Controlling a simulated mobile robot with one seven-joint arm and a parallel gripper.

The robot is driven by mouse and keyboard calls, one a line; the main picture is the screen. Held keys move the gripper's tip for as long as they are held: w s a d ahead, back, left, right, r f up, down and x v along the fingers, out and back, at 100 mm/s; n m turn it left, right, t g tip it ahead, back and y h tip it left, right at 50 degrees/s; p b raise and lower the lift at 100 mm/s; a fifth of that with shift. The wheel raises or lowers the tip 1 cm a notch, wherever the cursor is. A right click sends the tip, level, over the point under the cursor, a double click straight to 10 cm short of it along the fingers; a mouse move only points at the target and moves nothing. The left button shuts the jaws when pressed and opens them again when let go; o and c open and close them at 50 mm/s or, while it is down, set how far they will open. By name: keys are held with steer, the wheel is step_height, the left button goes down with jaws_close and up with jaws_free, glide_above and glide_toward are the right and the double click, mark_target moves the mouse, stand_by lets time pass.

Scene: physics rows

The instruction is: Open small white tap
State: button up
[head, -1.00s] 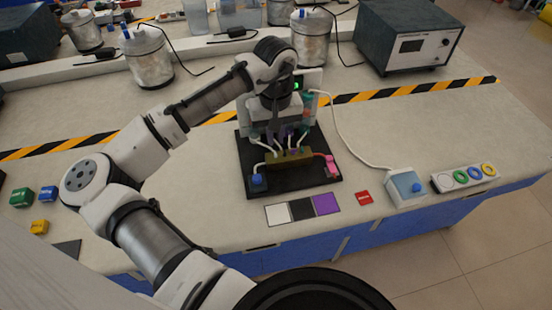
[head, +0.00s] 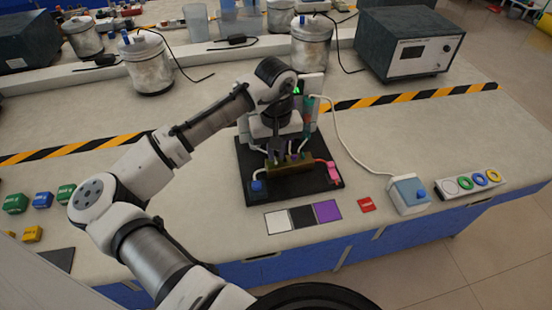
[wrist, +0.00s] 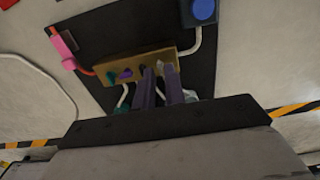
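A brass valve block (head: 290,168) sits on a black board (head: 313,187) on the bench, below my gripper (head: 284,152). In the wrist view the block (wrist: 128,66) carries a row of small taps, among them a green tap (wrist: 109,76) and a purple tap (wrist: 126,74). The small white tap (wrist: 161,67) shows in part at my fingertips (wrist: 158,70). My two purple-grey fingers point down at the block with a narrow gap between them, one close on each side of the white tap. I cannot tell whether they touch it. In the head view my gripper hides this tap.
A blue knob (head: 257,187) and a pink clip (head: 333,172) flank the block, with hoses near them. A white box with a blue button (head: 409,193) and a strip with coloured rings (head: 471,183) stand at right.

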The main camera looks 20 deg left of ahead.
steer(key=shift+f+b, duration=0.35)
steer(key=shift+f, duration=0.5)
steer(key=shift+r+p, duration=0.3)
steer(key=shift+p, duration=0.25)
stand_by(0.4)
jaws_close()
steer(key=shift+r+n+p, duration=0.25)
steer(key=shift+n+p, duration=0.45)
steer(key=shift+p, duration=0.05)
steer(key=n+p, duration=0.3)
steer(key=n, duration=0.1)
steer(key=shift+f+n+p, duration=0.25)
steer(key=shift+n+p, duration=0.15)
steer(key=shift+n, duration=0.4)
